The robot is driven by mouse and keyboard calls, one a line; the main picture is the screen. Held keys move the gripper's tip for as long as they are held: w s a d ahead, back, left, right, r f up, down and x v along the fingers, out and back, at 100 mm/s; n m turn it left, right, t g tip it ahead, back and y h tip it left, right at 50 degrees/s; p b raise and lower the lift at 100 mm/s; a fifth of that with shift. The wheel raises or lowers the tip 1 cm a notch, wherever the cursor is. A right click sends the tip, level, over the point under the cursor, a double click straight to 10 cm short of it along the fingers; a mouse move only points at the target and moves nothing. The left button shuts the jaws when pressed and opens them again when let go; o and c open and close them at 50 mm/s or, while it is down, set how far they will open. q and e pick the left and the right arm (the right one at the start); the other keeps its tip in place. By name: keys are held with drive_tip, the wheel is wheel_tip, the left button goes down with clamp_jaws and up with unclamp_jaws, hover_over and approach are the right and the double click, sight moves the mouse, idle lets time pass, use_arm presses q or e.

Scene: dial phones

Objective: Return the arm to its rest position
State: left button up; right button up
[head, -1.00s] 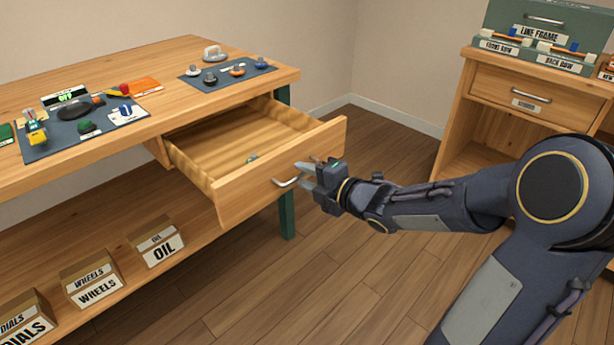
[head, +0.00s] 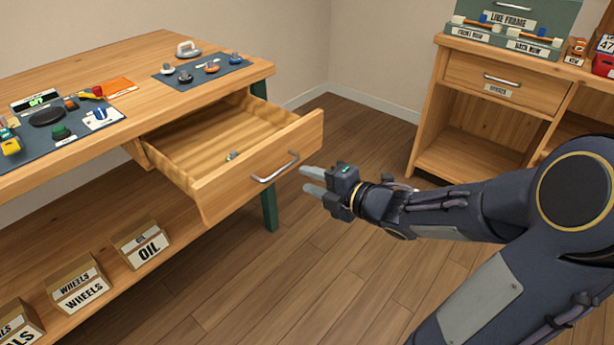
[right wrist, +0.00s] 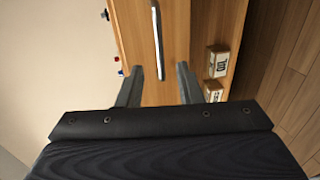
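My right gripper (head: 312,181) is open and empty, in front of the pulled-out drawer of the workbench and apart from its handle. The drawer (head: 262,165) stands open, with a small grey item (head: 232,155) inside near its front. The drawer's metal handle (head: 275,167) is bare. In the right wrist view, the two fingers (right wrist: 157,88) are spread, with the handle (right wrist: 157,40) showing beyond and between them. My left arm and gripper are not in view.
The workbench (head: 150,60) carries dark mats with small parts. Boxes labelled OIL (head: 140,245) and WHEELS (head: 78,285) sit on its lower shelf. A wooden cabinet (head: 480,110) with a green case (head: 520,20) stands at the back right. Open floor lies between.

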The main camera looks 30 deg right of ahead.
idle(0.4)
drive_tip(key=s+d+m+g+h, duration=0.3)
drive_tip(key=s+m+h, duration=0.35)
drive_tip(key=m, duration=0.85)
drive_tip(key=s+a+f+m+g+y, duration=0.2)
drive_tip(key=s+a+m+g+y, duration=0.35)
drive_tip(key=s+a+m, duration=0.7)
wheel_tip(320, 180, up, 29)
drive_tip(key=s+d+n+p, duration=0.1)
drive_tip(key=n+p, duration=0.3)
drive_tip(key=p, duration=2.6)
drive_tip(key=shift+s+d+h, duration=0.3)
drive_tip(key=shift+s+d, duration=0.05)
drive_tip(key=shift+f+g, duration=0.15)
drive_tip(key=shift+g, duration=0.1)
